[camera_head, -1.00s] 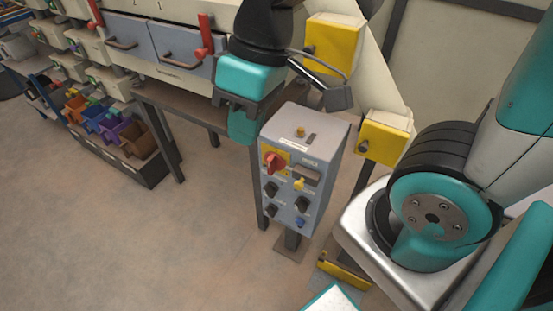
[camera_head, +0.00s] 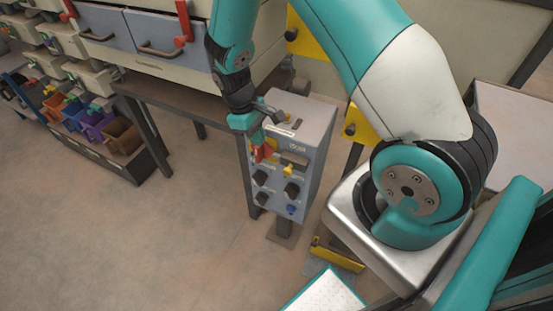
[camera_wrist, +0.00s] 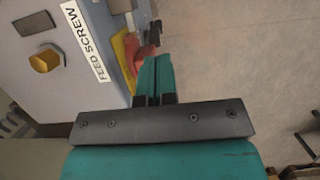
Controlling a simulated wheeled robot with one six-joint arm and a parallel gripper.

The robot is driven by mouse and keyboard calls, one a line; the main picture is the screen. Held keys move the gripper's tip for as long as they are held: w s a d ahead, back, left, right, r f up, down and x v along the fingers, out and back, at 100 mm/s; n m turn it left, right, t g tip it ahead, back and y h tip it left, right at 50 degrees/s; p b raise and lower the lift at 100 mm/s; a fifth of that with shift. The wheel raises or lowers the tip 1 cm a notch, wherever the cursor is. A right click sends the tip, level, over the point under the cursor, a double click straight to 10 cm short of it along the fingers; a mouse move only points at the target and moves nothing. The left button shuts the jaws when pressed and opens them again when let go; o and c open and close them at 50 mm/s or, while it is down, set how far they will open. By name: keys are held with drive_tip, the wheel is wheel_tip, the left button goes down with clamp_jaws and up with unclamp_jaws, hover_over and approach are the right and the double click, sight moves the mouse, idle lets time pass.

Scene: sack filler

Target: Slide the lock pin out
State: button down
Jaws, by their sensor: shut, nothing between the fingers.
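A grey control box (camera_head: 312,125) stands on a post, with a red rotary handle (camera_head: 263,153) on its front, several dark knobs, and small yellow (camera_head: 287,170) and blue (camera_head: 291,209) parts. I cannot tell which part is the lock pin. My gripper (camera_head: 258,139) is at the upper front of the box, close by the red handle. In the wrist view the teal fingers (camera_wrist: 153,75) are together and empty, beside the red handle (camera_wrist: 144,53) on its yellow plate (camera_wrist: 126,58). The top carries an amber knob (camera_wrist: 44,60) and a "FEED SCREW" label (camera_wrist: 85,40). Finger contact with the handle is unclear.
A bench with grey drawers (camera_head: 150,38) and red levers (camera_head: 183,20) stands behind left. Coloured bins (camera_head: 97,122) sit on a low rack at left. A yellow floor piece (camera_head: 337,255) lies right of the post. The floor in front is clear.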

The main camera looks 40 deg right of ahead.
sight(284, 170)
drive_tip(key=s+d+f+p, duration=0.2)
drive_tip(key=s+f, duration=0.3)
drive_tip(key=f, duration=0.2)
drive_tip(key=shift+d+p, duration=0.15)
drive_tip(key=shift+p, duration=0.2)
drive_tip(key=shift+s, duration=0.15)
drive_tip(key=shift+s+d, duration=0.2)
drive_tip(key=shift+s, duration=0.3)
drive_tip(key=shift+s+d, duration=0.15)
drive_tip(key=shift+s, duration=0.3)
drive_tip(key=shift+a+f, duration=0.1)
drive_tip(key=shift+a, duration=0.05)
